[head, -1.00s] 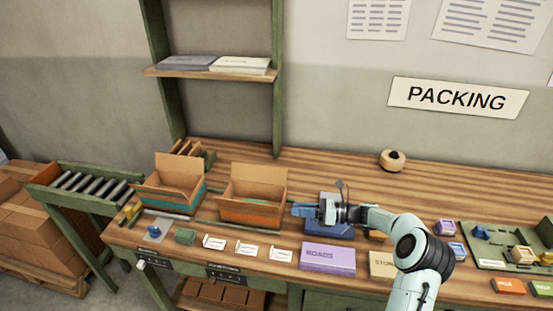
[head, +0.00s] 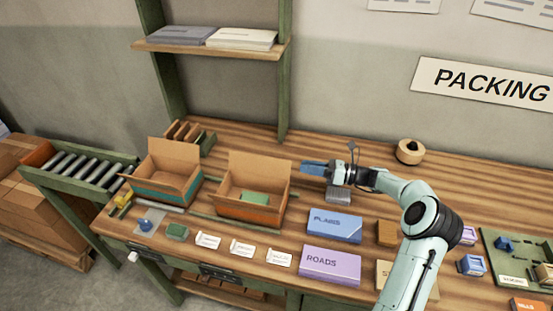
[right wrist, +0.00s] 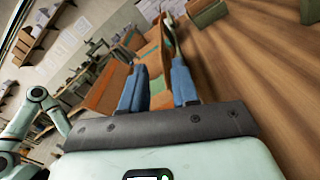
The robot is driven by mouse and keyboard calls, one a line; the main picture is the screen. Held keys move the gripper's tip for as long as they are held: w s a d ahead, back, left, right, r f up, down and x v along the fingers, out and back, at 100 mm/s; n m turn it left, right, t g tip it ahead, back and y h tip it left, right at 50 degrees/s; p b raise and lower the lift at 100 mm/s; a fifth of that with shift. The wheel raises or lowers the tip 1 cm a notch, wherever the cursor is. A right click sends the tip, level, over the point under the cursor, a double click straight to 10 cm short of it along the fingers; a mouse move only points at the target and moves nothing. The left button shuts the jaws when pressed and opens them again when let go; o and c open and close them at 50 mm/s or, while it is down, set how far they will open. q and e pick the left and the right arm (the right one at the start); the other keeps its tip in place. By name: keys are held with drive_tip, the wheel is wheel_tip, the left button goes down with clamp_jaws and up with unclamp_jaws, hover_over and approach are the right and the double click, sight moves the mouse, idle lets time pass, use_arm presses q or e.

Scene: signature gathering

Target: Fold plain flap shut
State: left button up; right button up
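An open cardboard box with an orange lower band (head: 244,212) stands on the bench, with a green item (head: 256,198) inside. Its tall plain back flap (head: 259,170) stands up. A second open box with a teal band (head: 158,191) stands to its left, also with a raised back flap (head: 173,157). My right gripper (head: 306,167) is just right of the orange-banded box's back flap, apart from it and empty. In the right wrist view its blue fingers (right wrist: 157,80) are spread, with cardboard panels (right wrist: 152,52) beyond them.
A blue box (head: 334,226), a purple box (head: 330,263) and several white cards (head: 242,248) lie in front and to the right. A tape roll (head: 410,151) sits at the back. A shelf (head: 213,50) is above; a roller conveyor (head: 82,180) stands left.

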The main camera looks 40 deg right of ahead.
sight(276, 160)
drive_tip(key=p+x, duration=0.1)
drive_tip(key=x, duration=1)
drive_tip(key=shift+w+d, duration=0.1)
drive_tip(key=shift+w, duration=0.05)
use_arm(q)
drive_tip(key=shift+w+r, duration=1)
drive_tip(key=shift+w, duration=0.05)
use_arm(e)
drive_tip(key=shift+f, duration=0.1)
clamp_jaws()
